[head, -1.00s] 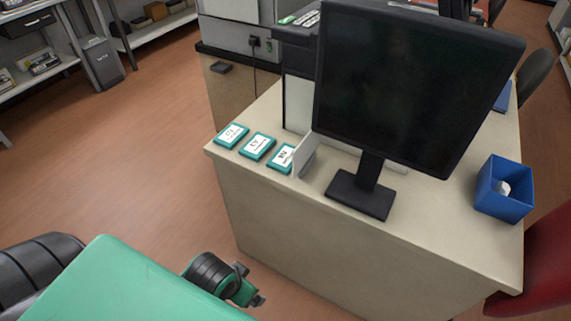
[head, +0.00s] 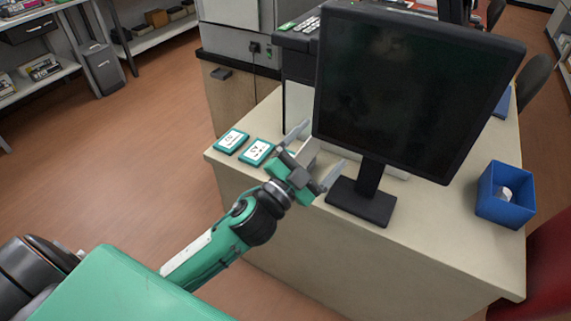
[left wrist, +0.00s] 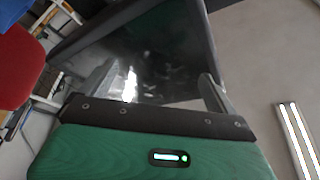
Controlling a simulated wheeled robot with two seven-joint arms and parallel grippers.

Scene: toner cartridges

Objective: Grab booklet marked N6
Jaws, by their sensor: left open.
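Two teal-edged booklets with white labels lie flat near the desk's left edge: the left booklet (head: 231,141) and the middle booklet (head: 257,152). Their markings are too small to read surely. A third booklet, seen earlier to their right, is now hidden behind my left gripper (head: 322,147). That gripper is open over the desk near the third booklet's place, its fingers spread in front of the monitor's lower left corner. In the left wrist view my open fingers (left wrist: 155,85) have the dark monitor between and beyond them, and no booklet is seen. My right gripper is not in view.
The black monitor (head: 410,90) on its stand (head: 362,200) stands just right of my gripper. A white upright piece (head: 306,152) is partly hidden behind the gripper. A blue bin (head: 504,195) stands on the desk's right. The desk's front strip (head: 440,215) is clear.

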